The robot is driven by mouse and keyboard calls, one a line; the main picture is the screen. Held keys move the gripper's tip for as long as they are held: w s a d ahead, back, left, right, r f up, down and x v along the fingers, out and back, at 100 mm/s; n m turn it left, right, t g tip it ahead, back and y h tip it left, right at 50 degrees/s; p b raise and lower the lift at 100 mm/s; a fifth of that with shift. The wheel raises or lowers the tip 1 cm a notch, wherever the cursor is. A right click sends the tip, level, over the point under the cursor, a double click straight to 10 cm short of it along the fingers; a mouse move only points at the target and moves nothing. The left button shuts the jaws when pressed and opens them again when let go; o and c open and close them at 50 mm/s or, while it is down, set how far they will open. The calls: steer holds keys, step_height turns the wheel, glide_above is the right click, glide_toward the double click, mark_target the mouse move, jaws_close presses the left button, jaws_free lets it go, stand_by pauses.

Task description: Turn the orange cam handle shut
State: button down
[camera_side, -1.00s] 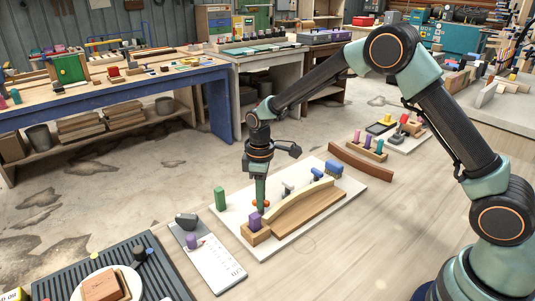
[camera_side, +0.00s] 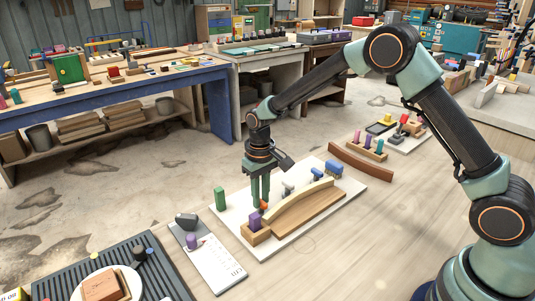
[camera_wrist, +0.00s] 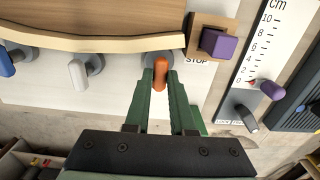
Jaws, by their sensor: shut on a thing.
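The orange cam handle (camera_wrist: 160,73) points lengthwise between my fingers in the wrist view, on a grey round base against the curved wooden strip (camera_wrist: 95,43). My gripper (camera_wrist: 160,82) is shut on the handle, with one green finger on each side. In the side view my gripper (camera_side: 261,205) reaches down over the left end of the white board (camera_side: 330,213). Only a small orange part of the handle (camera_side: 264,206) shows there. The strip (camera_side: 300,204) lies curved on the board. The handle's pivot is partly hidden by the fingers.
A purple knob (camera_wrist: 218,42) on a wooden block marked STOP sits just right of the handle. A white handle (camera_wrist: 78,74) and a blue handle (camera_wrist: 7,62) stand along the strip to the left. A green cylinder (camera_side: 220,199) stands close to my gripper.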

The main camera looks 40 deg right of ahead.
steer(key=shift+r, duration=0.1)
stand_by(0.3)
steer(key=c, duration=1)
jaws_free()
steer(key=shift+c, duration=0.2)
step_height(320, 180, up, 12)
